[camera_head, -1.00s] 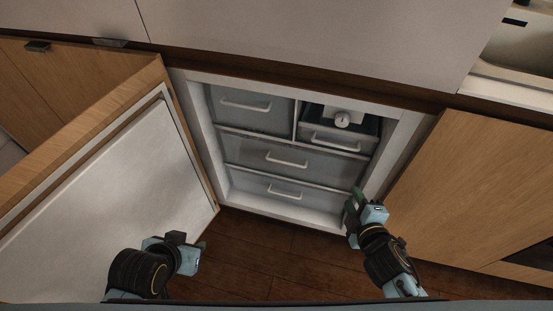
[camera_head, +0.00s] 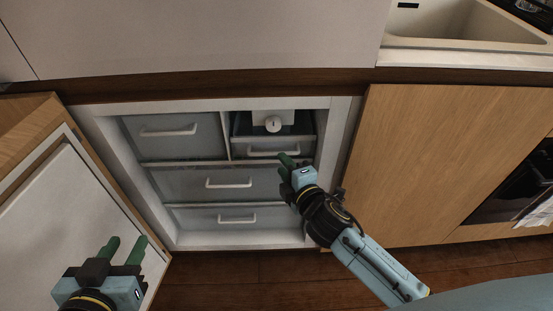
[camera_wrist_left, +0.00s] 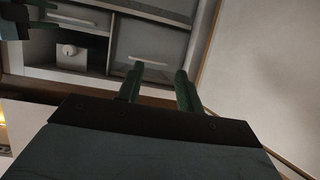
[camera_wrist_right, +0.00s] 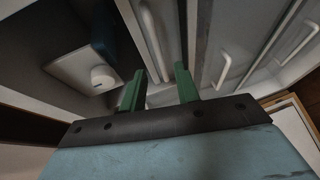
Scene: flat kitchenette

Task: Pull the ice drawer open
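The freezer stands open. Its small upper-right drawer, apparently the ice drawer, sits below a white dial and has a white bar handle (camera_head: 272,153). The drawer looks shut. My right gripper (camera_head: 294,164) is open and empty just below and in front of this handle's right part. In the right wrist view the handle (camera_wrist_right: 151,40) lies just beyond the gap between the two green fingers (camera_wrist_right: 159,90); contact cannot be told. My left gripper (camera_head: 123,250) is open and empty at lower left, in front of the open door, with its fingers pointing up toward the freezer.
The white dial (camera_head: 273,124) is above the small drawer. Other drawers have handles at upper left (camera_head: 168,132), middle (camera_head: 228,183) and bottom (camera_head: 237,219). The open freezer door (camera_head: 75,215) blocks the left side. A wooden cabinet (camera_head: 420,160) closes the right side.

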